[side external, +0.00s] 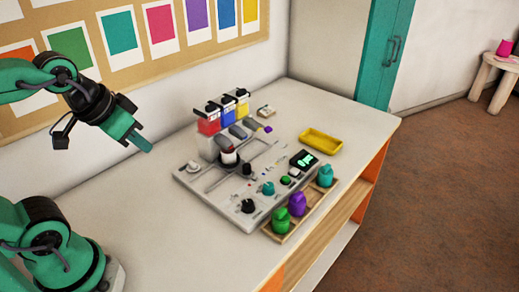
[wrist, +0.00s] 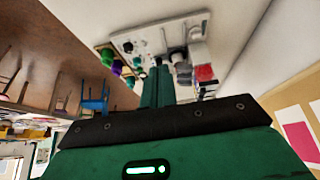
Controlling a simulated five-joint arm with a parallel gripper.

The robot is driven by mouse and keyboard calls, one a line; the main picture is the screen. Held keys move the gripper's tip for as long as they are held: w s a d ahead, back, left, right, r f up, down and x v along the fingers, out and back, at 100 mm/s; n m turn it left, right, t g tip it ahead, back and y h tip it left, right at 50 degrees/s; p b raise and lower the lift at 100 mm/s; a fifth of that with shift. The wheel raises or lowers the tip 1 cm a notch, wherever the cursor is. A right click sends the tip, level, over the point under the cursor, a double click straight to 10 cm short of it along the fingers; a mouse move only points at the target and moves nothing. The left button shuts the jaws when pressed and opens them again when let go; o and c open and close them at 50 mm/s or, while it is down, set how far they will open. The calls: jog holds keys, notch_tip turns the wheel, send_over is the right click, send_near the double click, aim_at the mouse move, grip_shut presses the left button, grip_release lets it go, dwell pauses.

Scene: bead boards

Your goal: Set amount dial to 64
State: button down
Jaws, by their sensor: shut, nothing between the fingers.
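The grey board (side external: 225,205) lies on the white table, with several knobs on it. A black knob (side external: 248,205) and a teal knob (side external: 268,188) sit near its front edge, and a white knob (side external: 193,166) sits at its left corner. I cannot tell which one is the amount dial. A small dark display (side external: 304,158) shows green digits too small to read. My gripper (side external: 148,148) is shut and empty, in the air left of the board and apart from it. In the wrist view my shut fingers (wrist: 157,85) point toward the board (wrist: 150,33).
Red, blue and yellow dispensers (side external: 208,125) stand at the board's back. A wooden tray (side external: 290,228) with green, purple and teal bottles lies along its front right. A yellow tray (side external: 320,140) is at the right. The table's left part (side external: 150,220) is clear.

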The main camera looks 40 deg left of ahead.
dwell(0.4)
jog(key=c, duration=1.3)
grip_release()
jog(key=shift+w, duration=0.15)
jog(key=shift+o, duration=0.8)
jog(key=shift+w+d, duration=0.25)
jog(key=shift+w, duration=0.3)
jog(key=m+g, duration=0.3)
jog(key=g, duration=0.3)
send_over(248, 202)
notch_tip(248, 202, down, 14)
jog(key=shift+r, duration=0.1)
jog(key=shift+f, duration=3.95)
